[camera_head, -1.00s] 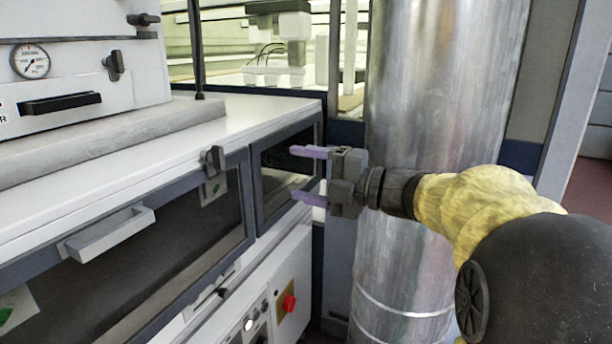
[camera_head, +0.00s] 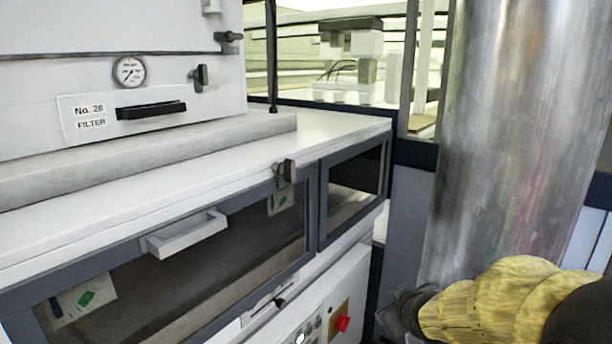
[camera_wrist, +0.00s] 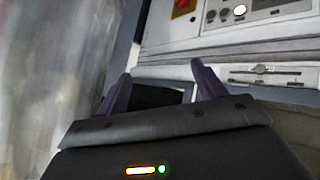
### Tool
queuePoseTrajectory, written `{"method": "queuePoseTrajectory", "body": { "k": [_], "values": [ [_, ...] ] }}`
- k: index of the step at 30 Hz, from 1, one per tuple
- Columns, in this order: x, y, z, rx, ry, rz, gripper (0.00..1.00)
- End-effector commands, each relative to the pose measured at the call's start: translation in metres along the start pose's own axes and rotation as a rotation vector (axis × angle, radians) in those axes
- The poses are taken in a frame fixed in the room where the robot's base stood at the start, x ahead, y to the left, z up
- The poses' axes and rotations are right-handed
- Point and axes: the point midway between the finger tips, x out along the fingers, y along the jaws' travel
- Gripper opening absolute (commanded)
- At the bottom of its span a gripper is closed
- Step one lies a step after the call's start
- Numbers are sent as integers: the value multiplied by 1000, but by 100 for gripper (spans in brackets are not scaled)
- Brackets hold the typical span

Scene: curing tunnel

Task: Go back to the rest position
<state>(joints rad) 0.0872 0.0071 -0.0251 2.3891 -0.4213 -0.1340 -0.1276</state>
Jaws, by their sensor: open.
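My gripper (camera_wrist: 157,84) shows in the wrist view with its two purple fingers spread apart and nothing between them. In that view it faces the machine's lower front, with a control panel (camera_wrist: 215,14) and a slotted plate (camera_wrist: 268,74) beyond the fingers. In the head view only my yellow wrist and a blurred dark part of the gripper show at the lower right; the fingers are hidden or out of view there.
The machine's glass-fronted cabinet (camera_head: 218,262) with a grey handle (camera_head: 186,234) fills the left. A large metal duct (camera_head: 500,140) stands close at the right, behind my arm. A red button (camera_head: 342,323) sits low on the machine front. The white worktop (camera_head: 330,130) has clear space.

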Motion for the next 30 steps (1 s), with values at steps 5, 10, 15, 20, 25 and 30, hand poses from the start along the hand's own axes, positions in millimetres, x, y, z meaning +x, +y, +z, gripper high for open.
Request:
{"method": "queuePoseTrajectory", "body": {
  "k": [5,10,15,20,25,30],
  "values": [
    [-10,-49,69,214,-281,-84,69],
    [-30,-88,114,362,-492,-145,69],
    [-57,-108,130,454,-626,-183,69],
    [-71,-99,114,450,-621,-181,69],
    [-90,-87,93,448,-619,-181,69],
    [-116,-72,66,448,-618,-180,69]
  ]
}}
